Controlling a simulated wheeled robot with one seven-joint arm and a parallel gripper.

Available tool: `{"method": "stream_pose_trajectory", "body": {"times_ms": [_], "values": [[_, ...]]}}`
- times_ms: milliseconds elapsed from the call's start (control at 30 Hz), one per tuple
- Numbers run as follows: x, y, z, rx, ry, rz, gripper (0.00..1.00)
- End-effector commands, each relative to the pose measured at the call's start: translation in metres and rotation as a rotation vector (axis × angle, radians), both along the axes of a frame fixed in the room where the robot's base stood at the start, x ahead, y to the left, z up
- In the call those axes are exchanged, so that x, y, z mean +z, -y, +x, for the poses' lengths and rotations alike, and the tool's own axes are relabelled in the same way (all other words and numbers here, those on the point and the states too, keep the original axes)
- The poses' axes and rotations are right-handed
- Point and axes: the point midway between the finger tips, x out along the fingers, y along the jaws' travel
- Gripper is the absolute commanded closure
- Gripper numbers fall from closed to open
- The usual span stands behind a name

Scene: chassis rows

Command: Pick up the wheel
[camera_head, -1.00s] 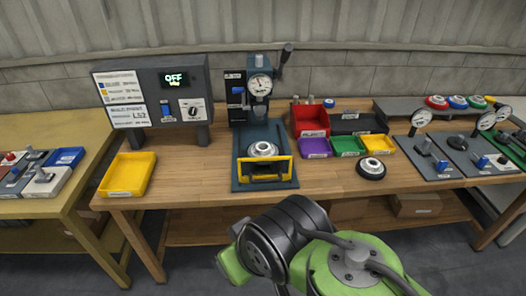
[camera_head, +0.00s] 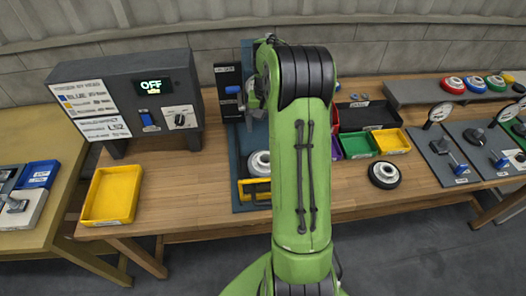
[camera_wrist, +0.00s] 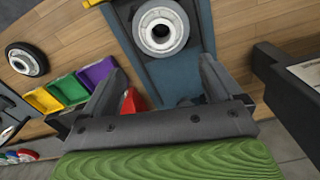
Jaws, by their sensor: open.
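A wheel with a black tyre and pale hub (camera_head: 384,175) lies flat on the wooden bench, right of my arm. It also shows at the left edge of the wrist view (camera_wrist: 27,60). A pale round hub-like part (camera_wrist: 160,28) sits on the blue press base (camera_wrist: 176,78); in the head view this part (camera_head: 260,163) is half hidden by my arm. My gripper (camera_wrist: 162,64) is open and empty, its two fingers apart over the press base. The black-tyred wheel is well outside the fingers. In the head view my arm mostly hides the gripper.
A torque controller box (camera_head: 127,95) stands at the left behind a yellow tray (camera_head: 111,195). Green (camera_head: 360,146) and yellow (camera_head: 391,141) bins stand behind the wheel. Gauge fixtures (camera_head: 450,156) stand to the right.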

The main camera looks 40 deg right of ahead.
Motion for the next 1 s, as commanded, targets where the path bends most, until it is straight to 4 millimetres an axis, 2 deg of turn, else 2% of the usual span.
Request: {"method": "stream_pose_trajectory", "body": {"times_ms": [100,300,533,700,800,1000], "values": [[-0.032,-0.001,-0.001,0.001,-0.006,0.005,0.08],[-0.081,-0.002,-0.001,0.003,-0.005,0.003,0.08],[-0.11,-0.001,0.0,0.003,-0.004,0.002,0.08],[-0.142,0.0,0.002,0.003,-0.004,0.003,0.08],[-0.151,0.0,0.002,0.003,-0.002,0.001,0.08],[-0.151,0.0,0.002,0.004,-0.001,0.0,0.08]]}}
